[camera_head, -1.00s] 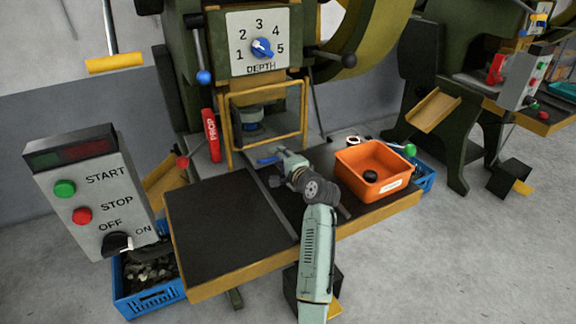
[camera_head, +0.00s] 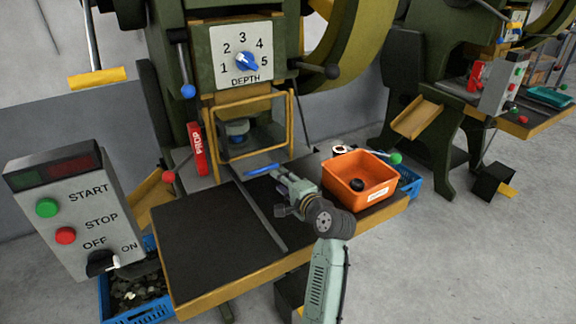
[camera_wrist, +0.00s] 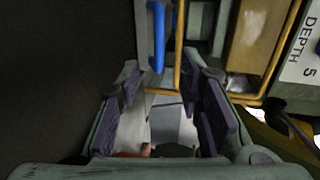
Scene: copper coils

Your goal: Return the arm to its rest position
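My gripper (camera_head: 284,188) is over the right part of the dark press table (camera_head: 205,235), left of the orange bin (camera_head: 348,194). In the wrist view its two fingers (camera_wrist: 170,108) stand wide apart with nothing gripped between them. My arm reaches in from the bottom of the head view, bent at a dark joint. A blue bar (camera_head: 262,170) lies just beyond the gripper; it also shows in the wrist view (camera_wrist: 157,35).
A control box (camera_head: 75,215) with START and STOP buttons stands front left. The press has a DEPTH dial (camera_head: 246,62), a framed guard (camera_head: 292,125) and a red PROP bar (camera_head: 197,150). A blue crate (camera_head: 145,310) is below left. Open floor lies right.

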